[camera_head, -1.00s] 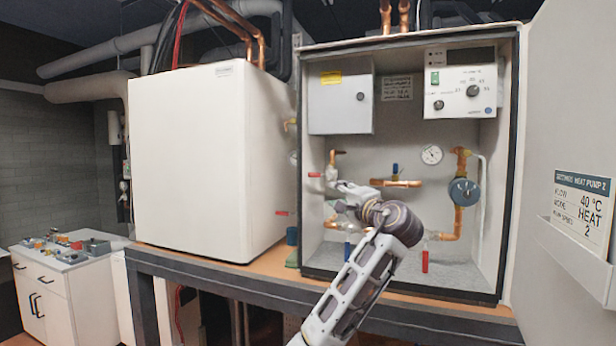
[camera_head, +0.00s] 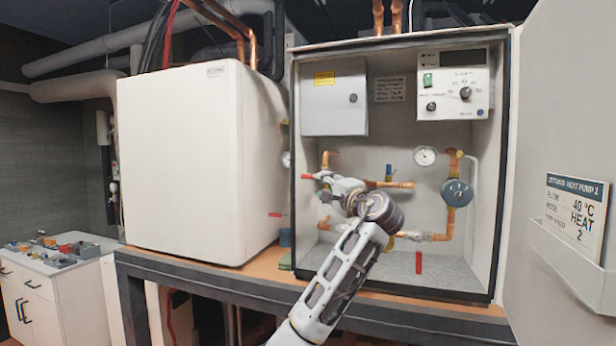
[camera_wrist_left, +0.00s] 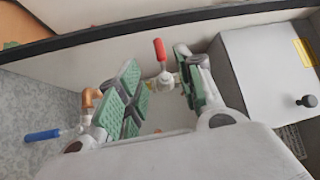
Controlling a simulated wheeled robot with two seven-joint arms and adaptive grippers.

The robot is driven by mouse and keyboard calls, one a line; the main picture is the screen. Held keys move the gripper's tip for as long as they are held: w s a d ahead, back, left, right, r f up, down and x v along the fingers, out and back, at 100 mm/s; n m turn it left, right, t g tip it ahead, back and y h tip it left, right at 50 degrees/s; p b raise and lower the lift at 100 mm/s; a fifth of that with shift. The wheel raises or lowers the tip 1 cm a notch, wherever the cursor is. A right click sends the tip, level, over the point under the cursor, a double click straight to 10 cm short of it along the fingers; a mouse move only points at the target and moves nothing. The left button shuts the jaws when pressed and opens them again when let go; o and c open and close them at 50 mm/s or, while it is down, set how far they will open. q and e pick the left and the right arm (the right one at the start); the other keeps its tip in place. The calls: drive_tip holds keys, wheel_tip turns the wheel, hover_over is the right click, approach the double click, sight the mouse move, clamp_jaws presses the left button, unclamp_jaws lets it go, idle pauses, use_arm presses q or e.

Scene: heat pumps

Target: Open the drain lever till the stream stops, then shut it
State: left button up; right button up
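A red-handled lever valve (camera_head: 307,176) sits at the left inside wall of the open heat pump cabinet. In the left wrist view its red handle (camera_wrist_left: 160,49) stands out between my left gripper's (camera_wrist_left: 157,88) two green-padded fingers, which are spread and not closed on it. In the head view the left gripper (camera_head: 325,187) is right beside this valve. Another red lever (camera_head: 418,263) hangs down at the lower pipe, and a blue lever (camera_head: 388,171) is on the middle pipe. No label marks the drain lever, and no stream can be made out. My right gripper is not in view.
The open cabinet door (camera_head: 565,130) stands on the right. A gauge (camera_head: 425,156), a round blue pump (camera_head: 457,192) and a control panel (camera_head: 455,92) fill the cabinet's right side. A grey box (camera_head: 334,98) hangs above the valve. A closed white unit (camera_head: 185,160) stands left.

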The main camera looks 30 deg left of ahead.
sight(310, 178)
use_arm(q)
drive_tip(key=p+x, duration=0.3)
drive_tip(key=x, duration=0.8)
drive_tip(key=shift+w+a+p, duration=0.1)
drive_tip(key=shift+a+p, duration=0.05)
drive_tip(key=shift+p, duration=0.15)
clamp_jaws()
